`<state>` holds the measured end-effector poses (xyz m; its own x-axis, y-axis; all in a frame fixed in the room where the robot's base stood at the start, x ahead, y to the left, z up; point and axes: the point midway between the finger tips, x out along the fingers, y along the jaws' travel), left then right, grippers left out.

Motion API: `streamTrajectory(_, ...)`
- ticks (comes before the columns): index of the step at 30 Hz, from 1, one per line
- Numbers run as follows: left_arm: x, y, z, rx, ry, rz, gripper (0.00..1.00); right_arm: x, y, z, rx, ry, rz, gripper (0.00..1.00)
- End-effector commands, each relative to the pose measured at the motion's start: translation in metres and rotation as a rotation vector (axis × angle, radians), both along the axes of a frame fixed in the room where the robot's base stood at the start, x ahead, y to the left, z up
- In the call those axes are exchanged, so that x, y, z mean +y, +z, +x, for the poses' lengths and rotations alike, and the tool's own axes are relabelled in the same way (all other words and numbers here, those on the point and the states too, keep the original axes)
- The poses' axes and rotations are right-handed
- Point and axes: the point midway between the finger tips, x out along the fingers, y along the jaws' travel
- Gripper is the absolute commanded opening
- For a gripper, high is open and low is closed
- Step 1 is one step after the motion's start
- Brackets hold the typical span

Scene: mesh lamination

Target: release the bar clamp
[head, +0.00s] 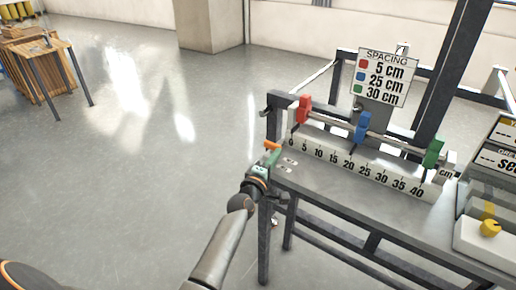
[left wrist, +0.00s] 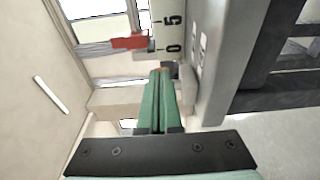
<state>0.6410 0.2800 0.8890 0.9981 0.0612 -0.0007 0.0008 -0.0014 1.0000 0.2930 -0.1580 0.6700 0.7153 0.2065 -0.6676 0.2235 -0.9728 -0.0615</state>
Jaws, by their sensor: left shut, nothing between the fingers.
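My left gripper (head: 273,156) is at the left end of the grey workbench, just below a small orange piece (head: 271,145) that may be the bar clamp's handle. In the left wrist view its two green fingers (left wrist: 157,75) are pressed together with nothing between them. My right gripper is not in view.
A white numbered ruler (head: 350,164) runs along the bench (head: 330,186). A blue slider (head: 363,127) and a green slider (head: 433,153) share the rail. A spacing sign (head: 382,77) stands behind. A yellow knob (head: 490,228) is at right.

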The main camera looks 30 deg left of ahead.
Motion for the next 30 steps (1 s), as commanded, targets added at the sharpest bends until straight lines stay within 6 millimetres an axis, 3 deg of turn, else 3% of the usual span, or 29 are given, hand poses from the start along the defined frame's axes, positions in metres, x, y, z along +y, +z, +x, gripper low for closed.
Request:
streamTrajectory(11, -0.013, 0.004, 0.010, -0.005, -0.012, -0.006, 0.00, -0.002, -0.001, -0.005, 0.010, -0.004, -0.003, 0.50)
streamTrajectory(30, -0.016, 0.003, 0.011, -0.003, -0.015, -0.011, 0.00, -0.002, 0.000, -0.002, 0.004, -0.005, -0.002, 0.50)
